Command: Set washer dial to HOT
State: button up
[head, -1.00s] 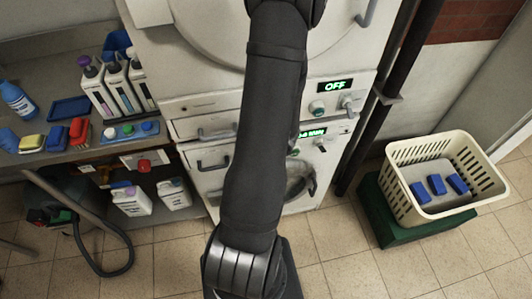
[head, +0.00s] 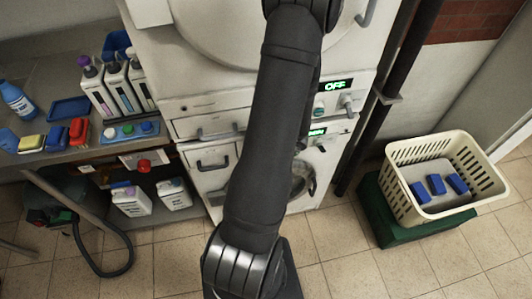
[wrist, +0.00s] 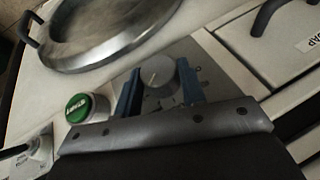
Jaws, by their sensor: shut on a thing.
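In the wrist view, a round grey dial (wrist: 158,71) with a pale pointer mark sits on a grey panel of the washer. My gripper (wrist: 159,88) has its two blue fingers on either side of the dial and is shut on it. The marks around the dial are too small to read. A round green button (wrist: 86,107) is beside it. In the head view, my arm hides the gripper and the dial. The lower machine's green display (head: 317,132) is partly visible, but I cannot read its text.
The upper machine has a display reading OFF (head: 335,85) and a knob (head: 346,102). A round washer door (wrist: 115,35) and a drawer labelled SOAP (wrist: 280,45) flank the panel. A cream basket (head: 400,190) stands right; bottles (head: 115,85) stand left.

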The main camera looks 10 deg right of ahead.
jog(key=shift+d+f+m+y, duration=0.1)
jog(key=shift+d+m+y, duration=0.15)
jog(key=shift+y, duration=0.85)
jog(key=shift+d+f+m+y, duration=0.1)
jog(key=shift+m+y, duration=0.15)
jog(key=shift+y, duration=0.85)
jog(key=o, duration=1)
jog(key=shift+r, duration=0.1)
jog(key=v, duration=1.7)
jog(key=shift+s+d, duration=0.25)
jog(key=shift+s, duration=0.1)
jog(key=x, duration=1.7)
jog(key=shift+w+a, duration=0.35)
